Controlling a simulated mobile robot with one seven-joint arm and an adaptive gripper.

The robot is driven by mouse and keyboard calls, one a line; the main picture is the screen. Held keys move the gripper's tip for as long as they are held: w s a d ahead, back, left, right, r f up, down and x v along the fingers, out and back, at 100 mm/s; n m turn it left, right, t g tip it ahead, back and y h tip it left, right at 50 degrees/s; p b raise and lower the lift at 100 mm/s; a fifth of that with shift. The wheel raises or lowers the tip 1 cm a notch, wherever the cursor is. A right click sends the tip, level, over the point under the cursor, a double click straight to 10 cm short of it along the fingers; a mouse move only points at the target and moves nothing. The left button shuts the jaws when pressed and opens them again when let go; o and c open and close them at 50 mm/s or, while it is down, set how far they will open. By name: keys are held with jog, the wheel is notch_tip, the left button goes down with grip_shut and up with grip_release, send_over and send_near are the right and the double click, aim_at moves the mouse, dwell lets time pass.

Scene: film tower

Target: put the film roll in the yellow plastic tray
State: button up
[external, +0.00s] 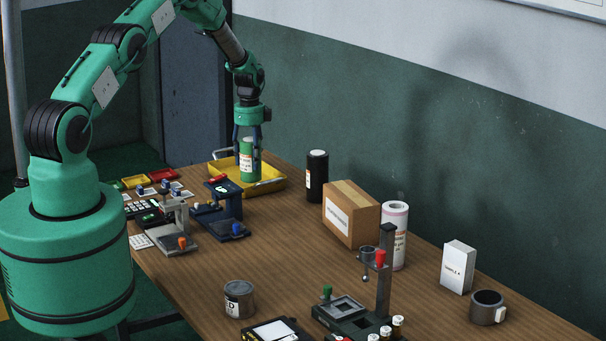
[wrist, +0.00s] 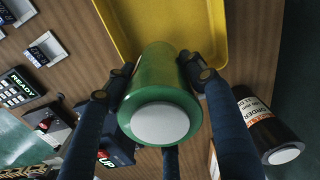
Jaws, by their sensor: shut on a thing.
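The film roll (external: 247,161) is a green cylinder with a cream label, held upright. My gripper (external: 249,138) is shut on its upper part. In the external view the roll overlaps the yellow plastic tray (external: 269,185), a shallow tray with a raised rim at the far end of the table. In the wrist view the green roll (wrist: 158,105) with its white end cap sits between the dark blue fingers. The yellow tray (wrist: 160,18) lies beyond it there. I cannot tell whether the roll's bottom touches the tray floor.
A black roll (external: 317,176) stands just right of the tray. A cardboard box (external: 350,213) and a white roll (external: 395,236) stand further right. A dark blue device (external: 229,208) sits close in front of the tray. Small trays, cards and a keypad lie to its left.

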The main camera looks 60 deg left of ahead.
aim_at(250, 138)
jog(key=shift+f, duration=1.8)
jog(key=shift+f, duration=0.1)
jog(key=o, duration=1.6)
jog(key=shift+f, duration=0.1)
jog(key=shift+c, duration=0.2)
notch_tip(250, 138, up, 12)
jog(key=shift+r, duration=0.15)
